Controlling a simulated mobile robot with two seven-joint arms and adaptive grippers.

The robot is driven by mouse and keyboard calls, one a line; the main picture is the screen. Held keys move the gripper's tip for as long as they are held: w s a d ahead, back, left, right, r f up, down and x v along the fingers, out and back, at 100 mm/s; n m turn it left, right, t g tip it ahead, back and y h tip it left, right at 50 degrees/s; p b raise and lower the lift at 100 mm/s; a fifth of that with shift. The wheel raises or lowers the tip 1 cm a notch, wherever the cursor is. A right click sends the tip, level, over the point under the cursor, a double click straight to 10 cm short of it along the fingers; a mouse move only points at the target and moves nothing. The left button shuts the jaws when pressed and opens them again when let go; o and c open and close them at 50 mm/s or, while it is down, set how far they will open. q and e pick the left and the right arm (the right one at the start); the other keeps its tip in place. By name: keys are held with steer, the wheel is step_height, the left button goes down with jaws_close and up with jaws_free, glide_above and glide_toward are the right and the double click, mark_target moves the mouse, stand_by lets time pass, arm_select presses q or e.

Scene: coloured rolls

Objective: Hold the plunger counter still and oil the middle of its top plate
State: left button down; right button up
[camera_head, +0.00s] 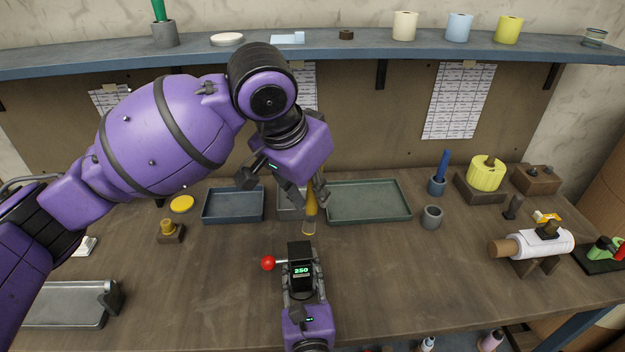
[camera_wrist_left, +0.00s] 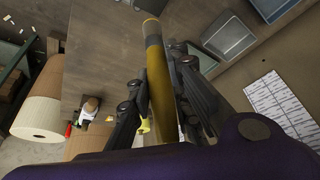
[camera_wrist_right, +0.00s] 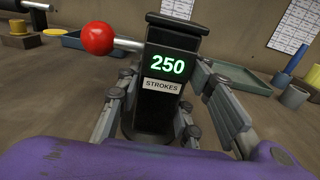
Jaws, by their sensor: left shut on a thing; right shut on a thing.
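The plunger counter (camera_head: 300,266) is a black upright block whose green display reads 250. In the right wrist view it (camera_wrist_right: 172,100) carries a "STROKES" label, and a lever with a red ball (camera_wrist_right: 98,38) sticks out to the left. My right gripper (camera_head: 301,292) is shut around the counter's lower body, which stands upright on the bench. My left gripper (camera_head: 304,192) is shut on a slim yellow oiler (camera_head: 310,212) with a grey band near its lower end. The oiler points downward, just beyond the counter's top plate in the head view, apart from it.
Shallow trays (camera_head: 368,202) lie behind the oiler. A grey cup (camera_head: 432,217) and a white roll on a stand (camera_head: 540,243) are to the right. A yellow knob on a block (camera_head: 168,229) is to the left. The bench beside the counter is clear.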

mark_target(317, 211)
arm_select(q)
step_height(317, 211, down, 4)
steer(key=shift+r, duration=0.25)
steer(key=shift+a+f, duration=0.4)
steer(key=shift+f, duration=0.25)
steer(key=shift+a, duration=2.7)
steer(key=d, duration=0.6)
steer(key=shift+s+d+r, duration=0.1)
steer(key=shift+s+d, duration=0.1)
steer(key=shift+d, duration=0.2)
steer(key=shift+s+f, duration=0.2)
steer(key=shift+f, duration=0.05)
steer(key=a, duration=0.3)
steer(key=shift+w+a, duration=0.1)
steer(key=shift+a, duration=0.3)
steer(key=shift+a+f, duration=0.2)
steer(key=shift+f, duration=1)
steer(key=d, duration=0.1)
steer(key=d+r, duration=0.2)
steer(key=d, duration=0.1)
steer(key=shift+d, duration=0.1)
step_height(317, 211, up, 9)
steer(key=shift+a, duration=0.25)
steer(key=shift+w, duration=0.15)
